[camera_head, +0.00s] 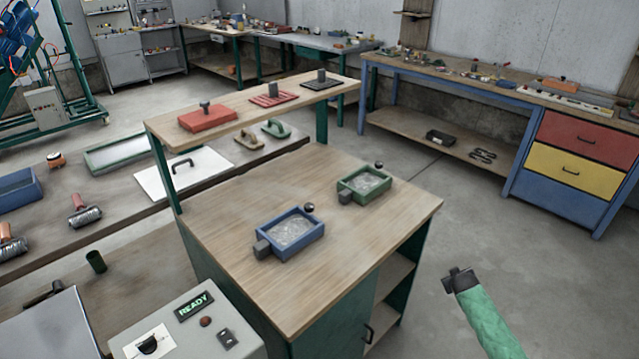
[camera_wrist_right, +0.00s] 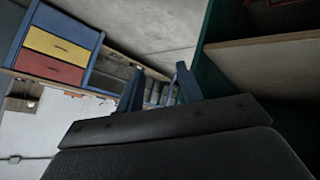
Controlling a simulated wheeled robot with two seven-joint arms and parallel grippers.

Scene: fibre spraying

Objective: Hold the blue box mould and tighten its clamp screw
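The blue box mould (camera_head: 303,246) sits on the wooden bench top in the head view, filled with a greyish material. A dark round knob (camera_head: 310,207) is at its far right corner and a grey block (camera_head: 262,249) at its near left side; which belongs to the clamp screw I cannot tell. My right gripper (camera_head: 459,279) is low at the right, past the bench's right edge and well apart from the mould. In the right wrist view its two fingers (camera_wrist_right: 159,88) stand apart with nothing held between them. My left gripper is not in view.
A similar green box mould (camera_head: 376,193) stands behind the blue one on the bench top (camera_head: 225,225). A raised shelf (camera_head: 245,104) with a red block (camera_head: 207,117) runs along the bench's back. A box with a READY display (camera_head: 194,306) is at front left. The bench's near part is clear.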

